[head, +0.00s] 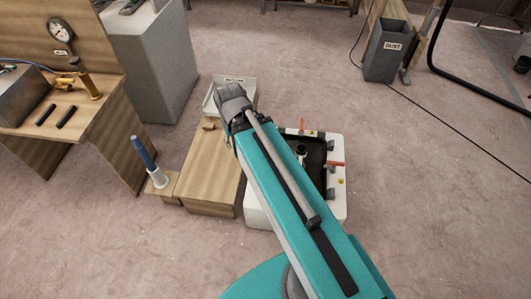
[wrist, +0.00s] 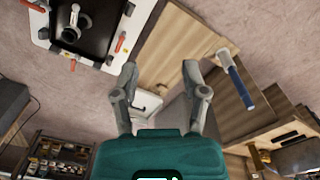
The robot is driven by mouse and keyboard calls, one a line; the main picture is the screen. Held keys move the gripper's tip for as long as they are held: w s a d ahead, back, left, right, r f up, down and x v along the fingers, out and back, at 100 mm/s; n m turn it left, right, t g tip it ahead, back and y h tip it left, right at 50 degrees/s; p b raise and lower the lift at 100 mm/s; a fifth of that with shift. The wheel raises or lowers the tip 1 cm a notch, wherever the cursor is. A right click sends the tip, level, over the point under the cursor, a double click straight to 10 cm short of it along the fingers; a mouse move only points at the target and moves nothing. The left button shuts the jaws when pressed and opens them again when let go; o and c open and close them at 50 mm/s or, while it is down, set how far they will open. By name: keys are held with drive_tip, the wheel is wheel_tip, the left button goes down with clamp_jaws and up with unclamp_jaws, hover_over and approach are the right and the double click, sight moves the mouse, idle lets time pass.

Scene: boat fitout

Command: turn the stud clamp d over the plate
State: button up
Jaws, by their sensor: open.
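A white box (head: 256,213) with a dark plate (head: 316,150) in its top stands partly behind my arm in the head view. Red-handled stud clamps sit on its rim, one at the far edge (head: 302,126) and one at the right (head: 334,164). I cannot tell which is clamp d. In the wrist view the plate (wrist: 96,43) is at the upper left, with red handles around it (wrist: 120,42) (wrist: 72,65). My gripper (wrist: 160,72) is open and empty, beside the box.
A wooden block (head: 213,185) stands left of the box, with a white tray (head: 213,98) behind. A blue-handled tool (head: 144,153) stands upright at the block's left. A workbench (head: 85,115) and grey cabinet (head: 160,60) are further left. Floor right of the box is clear.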

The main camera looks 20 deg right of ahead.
drive_tip(key=shift+o, duration=0.8)
drive_tip(key=w+d+f+m+b, duration=0.2)
drive_tip(key=w+d+f+b, duration=0.6)
drive_tip(key=f+b, duration=0.5)
drive_tip(key=w+d+f+m+y+b, duration=0.1)
drive_tip(key=w+d+f+m+b, duration=0.1)
drive_tip(key=w+d+f+b, duration=0.6)
drive_tip(key=w+d+f+m+t+b, duration=0.1)
drive_tip(key=w+d+f+b, duration=0.7)
drive_tip(key=f+b, duration=1)
drive_tip(key=shift+w+d+m+y, duration=0.4)
drive_tip(key=shift+m, duration=0.5)
drive_tip(key=shift+f+b, duration=0.2)
drive_tip(key=shift+b, duration=0.2)
drive_tip(key=f+b, duration=0.4)
drive_tip(key=w+a+f+b, duration=0.1)
drive_tip(key=f+b, duration=0.3)
drive_tip(key=a+f+b, duration=0.1)
drive_tip(key=f+b, duration=0.4)
drive_tip(key=shift+w+a+f, duration=0.1)
drive_tip(key=shift+w+a, duration=0.05)
drive_tip(key=shift+w, duration=0.05)
